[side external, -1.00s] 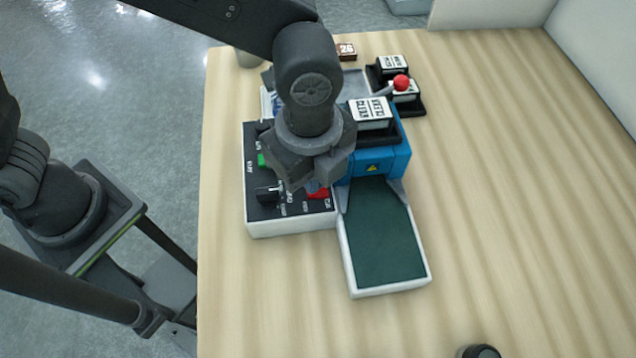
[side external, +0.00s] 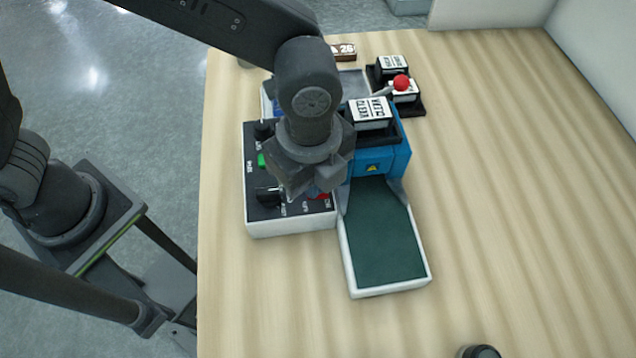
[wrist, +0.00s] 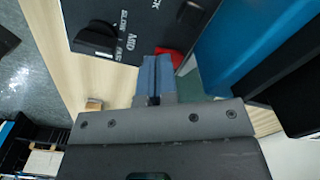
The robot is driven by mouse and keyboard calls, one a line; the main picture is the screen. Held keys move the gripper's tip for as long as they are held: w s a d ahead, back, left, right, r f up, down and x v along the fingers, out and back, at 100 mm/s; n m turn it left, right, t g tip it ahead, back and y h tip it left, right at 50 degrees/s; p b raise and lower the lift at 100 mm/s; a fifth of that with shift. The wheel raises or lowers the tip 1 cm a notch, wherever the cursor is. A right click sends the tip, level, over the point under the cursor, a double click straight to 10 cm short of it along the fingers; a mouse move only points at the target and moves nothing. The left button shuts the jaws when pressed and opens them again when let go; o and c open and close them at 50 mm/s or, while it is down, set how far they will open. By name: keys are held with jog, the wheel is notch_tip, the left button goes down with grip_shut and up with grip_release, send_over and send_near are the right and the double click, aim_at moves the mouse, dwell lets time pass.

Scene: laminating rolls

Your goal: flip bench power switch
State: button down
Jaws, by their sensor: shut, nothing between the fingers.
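A control box (side external: 290,226) with a black top and white sides stands on the table. Its top carries a red switch (side external: 319,193), a green button (side external: 261,160) and black knobs. My gripper (side external: 297,192) is over the box, shut and empty, and partly hides the red switch. In the wrist view my shut fingers (wrist: 155,68) point at the panel close beside the red switch (wrist: 172,55), which lies partly behind them. A black knob (wrist: 95,39) and white lettering show there. I cannot tell whether the fingertips touch the switch.
A blue machine (side external: 398,160) stands right against the box, with a green-bedded tray (side external: 386,286) in front. Black holders with white labelled blocks and a red-balled lever (side external: 401,82) are behind. The table's right side is largely clear.

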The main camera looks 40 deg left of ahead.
jog(key=shift+f, duration=0.5)
jog(key=shift+r, duration=3.55)
jog(key=shift+a+r, duration=0.15)
jog(key=shift+a, duration=0.05)
jog(key=w+a+r+n+t+h, duration=0.1)
jog(key=a+r+n+t, duration=0.35)
jog(key=a+n, duration=0.9)
jog(key=s+a+n, duration=0.2)
jog(key=a+n, duration=0.1)
jog(key=a, duration=0.3)
jog(key=s+a+r+n+t+y, duration=0.1)
jog(key=s+a+n, duration=0.2)
jog(key=a, duration=0.4)
jog(key=shift+s+a+r+n, duration=0.2)
jog(key=shift+s+n, duration=0.05)
jog(key=shift+n, duration=0.5)
